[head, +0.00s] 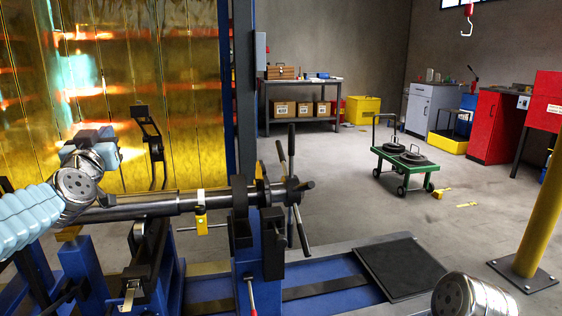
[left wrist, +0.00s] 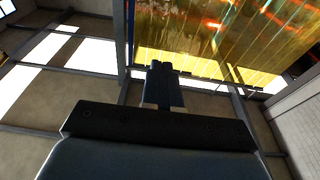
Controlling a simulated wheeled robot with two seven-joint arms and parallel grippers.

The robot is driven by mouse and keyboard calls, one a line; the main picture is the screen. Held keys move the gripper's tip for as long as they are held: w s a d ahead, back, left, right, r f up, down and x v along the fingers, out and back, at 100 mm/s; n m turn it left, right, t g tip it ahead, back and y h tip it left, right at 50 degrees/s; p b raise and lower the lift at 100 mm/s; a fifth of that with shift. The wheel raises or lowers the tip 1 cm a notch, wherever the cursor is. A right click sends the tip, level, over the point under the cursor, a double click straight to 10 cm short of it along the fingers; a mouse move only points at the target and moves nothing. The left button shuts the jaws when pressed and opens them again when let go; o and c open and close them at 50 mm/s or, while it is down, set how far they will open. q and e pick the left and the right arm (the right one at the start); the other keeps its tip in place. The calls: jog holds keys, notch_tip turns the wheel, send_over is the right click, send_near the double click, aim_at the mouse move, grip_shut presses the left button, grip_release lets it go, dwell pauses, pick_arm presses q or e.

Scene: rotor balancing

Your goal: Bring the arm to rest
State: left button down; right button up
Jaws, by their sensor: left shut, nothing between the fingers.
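My left arm comes in from the left in the head view, in a pale blue sleeve with a metal joint. My left gripper (head: 92,138) is raised above the left part of the steel rotor shaft (head: 160,206), in front of the yellow curtain. In the left wrist view the two fingers (left wrist: 161,67) are together with nothing between them, pointing at the curtain. The shaft lies level on the blue balancing machine (head: 247,263). My right gripper is out of view; only a metal joint of my right arm shows at the lower right.
A yellow translucent curtain (head: 110,90) stands behind the machine. A black bracket (head: 150,140) rises beside the shaft. A black mat (head: 400,267) lies right of the machine. A green cart (head: 405,165) with dark discs stands on open floor. A yellow post (head: 541,210) is at right.

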pick_arm(q)
jog(key=w+d+f+g+h, duration=0.1)
jog(key=w+d+f+g, duration=0.15)
jog(key=f, duration=0.95)
jog(key=w+d+f+g+h, duration=0.2)
jog(key=w+f, duration=0.2)
jog(key=f, duration=0.7)
jog(key=s+d+f+g+h, duration=0.1)
jog(key=s+d+f+g, duration=0.1)
jog(key=f, duration=0.8)
jog(key=s+d+f+g+h, duration=0.1)
jog(key=s+d+f+g, duration=0.15)
jog(key=f, duration=0.75)
jog(key=s+d+f+g+h, duration=0.1)
jog(key=s+d+f+g, duration=0.25)
jog(key=s+f, duration=0.6)
jog(key=s+d+f+g+h, duration=0.1)
jog(key=s+d+f+g, duration=0.4)
jog(key=f, duration=0.8)
jog(key=s+d+f+g+h, duration=0.1)
jog(key=s+d+f, duration=0.2)
jog(key=s, duration=0.7)
jog(key=s+d+f+g+h, duration=0.15)
jog(key=s+f, duration=0.25)
jog(key=s, duration=0.6)
jog(key=w+d+r, duration=0.2)
jog(key=w+d, duration=0.2)
jog(key=shift+r+m+t+y, duration=0.35)
jog(key=shift+r+m+t, duration=0.05)
